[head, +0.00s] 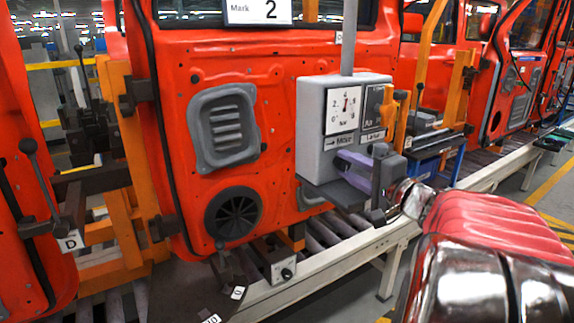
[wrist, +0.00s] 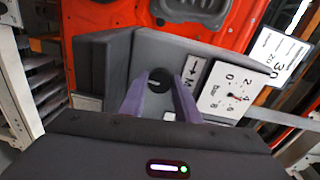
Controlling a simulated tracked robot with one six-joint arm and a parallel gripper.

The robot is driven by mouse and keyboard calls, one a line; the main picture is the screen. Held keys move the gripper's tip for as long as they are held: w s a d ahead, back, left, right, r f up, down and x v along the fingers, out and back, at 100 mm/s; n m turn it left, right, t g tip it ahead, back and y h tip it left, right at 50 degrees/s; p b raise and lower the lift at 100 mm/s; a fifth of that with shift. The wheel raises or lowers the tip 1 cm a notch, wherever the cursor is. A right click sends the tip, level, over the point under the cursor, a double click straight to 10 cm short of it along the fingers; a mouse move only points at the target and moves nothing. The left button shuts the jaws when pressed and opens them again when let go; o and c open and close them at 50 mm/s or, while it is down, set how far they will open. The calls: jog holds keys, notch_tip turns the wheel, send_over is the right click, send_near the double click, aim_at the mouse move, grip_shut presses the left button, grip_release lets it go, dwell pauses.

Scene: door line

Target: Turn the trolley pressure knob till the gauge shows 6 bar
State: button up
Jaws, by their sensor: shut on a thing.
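A grey trolley box (head: 327,90) carries a square white gauge (head: 343,108) and a label with an arrow and "More". In the wrist view the gauge (wrist: 231,92) is turned on its side, and its red needle points close to the 4. My gripper (head: 345,161) reaches the lower front of the box from the right. In the wrist view its purple fingers (wrist: 161,84) are shut on the dark round knob (wrist: 161,75).
An orange door (head: 285,58) with a speaker grille hangs close behind the box. An upright grey pole (head: 349,38) rises from the box top. A pale conveyor rail (head: 335,268) runs below. Orange stands (head: 456,88) and a blue-framed cart (head: 436,146) are at right.

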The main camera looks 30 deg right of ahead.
jog(key=m, duration=0.4)
jog(key=shift+f+m, duration=0.25)
jog(key=shift+m, duration=0.05)
jog(key=shift+m+y, duration=0.4)
jog(key=shift+m, duration=1.1)
jog(key=shift+f, duration=0.1)
jog(key=o, duration=0.8)
jog(key=shift+c, duration=0.2)
jog(key=shift+s+r, duration=0.1)
jog(key=shift+r, duration=0.15)
jog(key=shift+s+d, duration=0.1)
jog(key=shift+s, duration=0.45)
jog(key=s, duration=1.2)
jog(key=shift+s+r, duration=0.3)
